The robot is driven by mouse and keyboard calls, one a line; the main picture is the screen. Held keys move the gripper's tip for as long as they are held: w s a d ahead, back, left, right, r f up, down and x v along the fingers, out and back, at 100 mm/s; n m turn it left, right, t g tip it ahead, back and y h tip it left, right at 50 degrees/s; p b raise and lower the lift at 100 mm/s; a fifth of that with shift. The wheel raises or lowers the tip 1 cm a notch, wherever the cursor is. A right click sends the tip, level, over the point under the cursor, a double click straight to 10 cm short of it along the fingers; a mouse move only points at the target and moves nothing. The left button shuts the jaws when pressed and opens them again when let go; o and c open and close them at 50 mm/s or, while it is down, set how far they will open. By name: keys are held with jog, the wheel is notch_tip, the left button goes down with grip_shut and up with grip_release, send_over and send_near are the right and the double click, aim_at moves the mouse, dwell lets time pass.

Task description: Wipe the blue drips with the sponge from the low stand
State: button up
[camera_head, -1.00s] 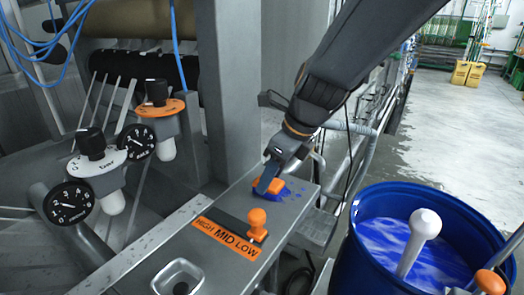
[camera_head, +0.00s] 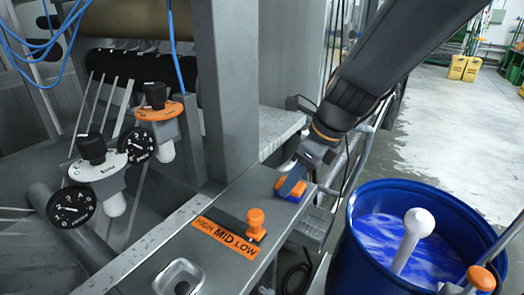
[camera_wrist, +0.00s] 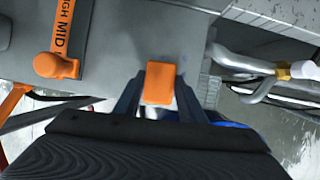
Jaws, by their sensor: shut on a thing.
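The orange sponge (camera_head: 291,184) has a blue underside and sits on the grey metal top (camera_head: 226,206), near its far right end. My gripper (camera_head: 289,188) is shut on it from above. In the wrist view the sponge (camera_wrist: 160,83) shows between my two fingers. What lies under the sponge is hidden. I cannot make out the low stand.
An orange-knobbed lever (camera_head: 255,222) with a HIGH MID LOW label stands nearby on the same top. A blue barrel (camera_head: 340,262) of blue liquid with a white-ended stick (camera_head: 415,235) is at the right. A grey post (camera_head: 228,90) rises behind; two dial gauges are at the left.

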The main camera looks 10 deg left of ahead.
jog(key=shift+s+d, duration=0.35)
jog(key=shift+d, duration=0.4)
jog(key=shift+r+p, duration=0.25)
jog(key=shift+p, duration=0.4)
notch_tip(320, 180, up, 2)
jog(key=shift+p, duration=0.4)
jog(key=shift+s+r+p, duration=0.1)
jog(key=shift+r+p, duration=0.15)
jog(key=shift+p, duration=0.1)
notch_tip(320, 180, up, 5)
jog(key=p, duration=0.6)
jog(key=shift+w+a, duration=0.1)
jog(key=shift+w, duration=0.1)
